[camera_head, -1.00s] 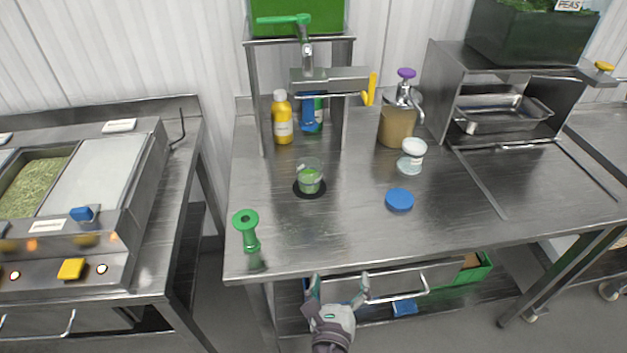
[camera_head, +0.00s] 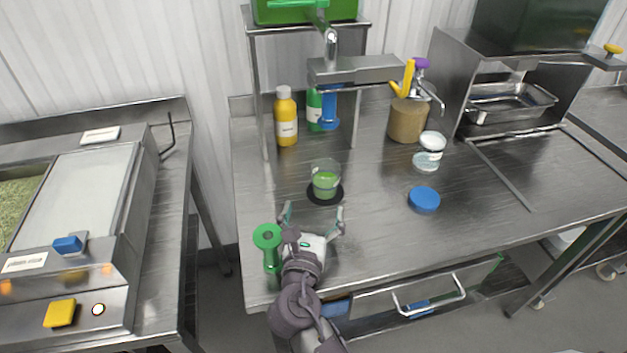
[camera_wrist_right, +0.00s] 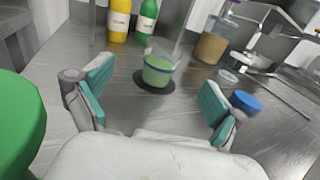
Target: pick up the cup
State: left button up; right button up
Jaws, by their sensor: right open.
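A clear cup with green contents (camera_head: 325,179) stands upright on a black round pad (camera_head: 325,197) on the steel table. It also shows in the right wrist view (camera_wrist_right: 157,71), ahead of and between my fingers. My right gripper (camera_head: 314,216) is open and empty, over the table's front part, just short of the cup and apart from it. In the right wrist view its teal-padded fingers (camera_wrist_right: 155,98) are spread wide. My left gripper is not in view.
A green funnel-topped object (camera_head: 268,236) stands close left of my right gripper. A blue lid (camera_head: 424,198) lies to the right. A brown-filled container (camera_head: 407,120) and white-lidded jar (camera_head: 431,148) stand back right.

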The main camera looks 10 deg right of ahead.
send_near(327, 163)
jog(key=shift+w+d+r+p, duration=0.15)
jog(key=shift+w+p, duration=0.1)
jog(key=shift+w, duration=0.15)
jog(key=shift+w+d+r+p, duration=0.1)
jog(key=shift+w+p, duration=0.1)
jog(key=shift+w, duration=0.15)
jog(key=shift+w+d, duration=0.2)
jog(key=shift+w, duration=0.25)
jog(key=x, duration=0.2)
jog(key=p+x, duration=0.1)
jog(key=x, duration=0.1)
jog(key=shift+w+d+f, duration=0.2)
jog(key=shift+w+f, duration=0.05)
jog(key=shift+w, duration=0.05)
jog(key=shift+s+r, duration=0.1)
jog(key=shift+c, duration=0.9)
jog(key=c, duration=1.1)
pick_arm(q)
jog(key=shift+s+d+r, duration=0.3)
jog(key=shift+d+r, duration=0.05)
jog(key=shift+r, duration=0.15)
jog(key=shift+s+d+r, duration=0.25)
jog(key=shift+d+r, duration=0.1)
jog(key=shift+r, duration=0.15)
pick_arm(e)
jog(key=shift+c, duration=0.2)
jog(key=shift+r, duration=0.1)
